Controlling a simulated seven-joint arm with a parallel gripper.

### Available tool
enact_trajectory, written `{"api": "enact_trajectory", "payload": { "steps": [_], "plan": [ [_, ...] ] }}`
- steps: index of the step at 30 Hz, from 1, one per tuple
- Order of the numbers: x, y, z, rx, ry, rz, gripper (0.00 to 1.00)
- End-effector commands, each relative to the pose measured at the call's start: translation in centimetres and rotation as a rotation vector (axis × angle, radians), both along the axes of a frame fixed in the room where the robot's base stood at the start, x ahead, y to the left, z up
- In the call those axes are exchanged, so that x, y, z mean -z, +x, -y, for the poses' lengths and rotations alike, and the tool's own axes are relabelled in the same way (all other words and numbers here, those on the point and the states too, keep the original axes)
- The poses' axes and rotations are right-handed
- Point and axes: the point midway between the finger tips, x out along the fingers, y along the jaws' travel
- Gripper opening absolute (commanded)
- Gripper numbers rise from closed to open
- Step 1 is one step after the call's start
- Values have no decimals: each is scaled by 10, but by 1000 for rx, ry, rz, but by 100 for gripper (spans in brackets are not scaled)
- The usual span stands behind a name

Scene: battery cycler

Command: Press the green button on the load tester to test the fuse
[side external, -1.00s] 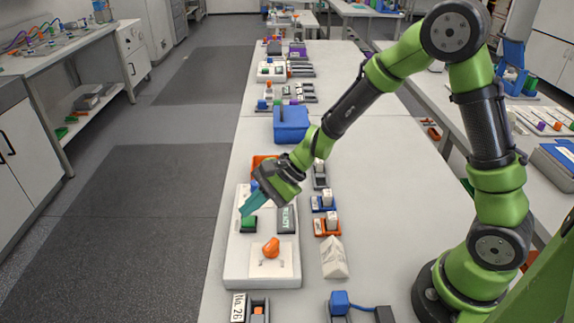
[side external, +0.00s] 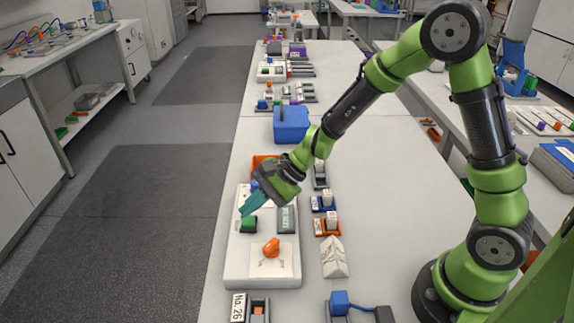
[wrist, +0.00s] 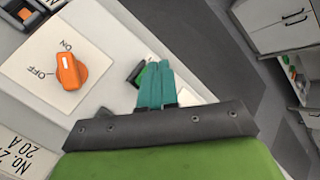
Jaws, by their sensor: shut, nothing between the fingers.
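The tips also show in the wrist view (wrist: 155,68). I cannot tell whether they touch the button.
Small holders with blocks (side external: 325,202) stand to the right of the tester, with a white wedge-shaped piece (side external: 334,257) nearer. A blue box (side external: 291,123) stands behind. A No. 26 holder (side external: 250,308) is at the front.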

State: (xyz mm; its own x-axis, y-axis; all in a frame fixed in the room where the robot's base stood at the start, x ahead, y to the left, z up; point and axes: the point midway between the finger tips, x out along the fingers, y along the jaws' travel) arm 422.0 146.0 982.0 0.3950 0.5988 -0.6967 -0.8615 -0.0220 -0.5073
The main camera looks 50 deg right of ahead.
Motion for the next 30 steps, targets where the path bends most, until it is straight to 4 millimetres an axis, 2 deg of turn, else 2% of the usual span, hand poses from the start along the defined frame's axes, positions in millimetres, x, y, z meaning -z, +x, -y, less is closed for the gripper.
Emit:
{"api": "enact_trajectory", "payload": {
  "steps": [30],
  "plan": [
    [11, 0, 0, 0, 0, 0, 0]
  ]
}}
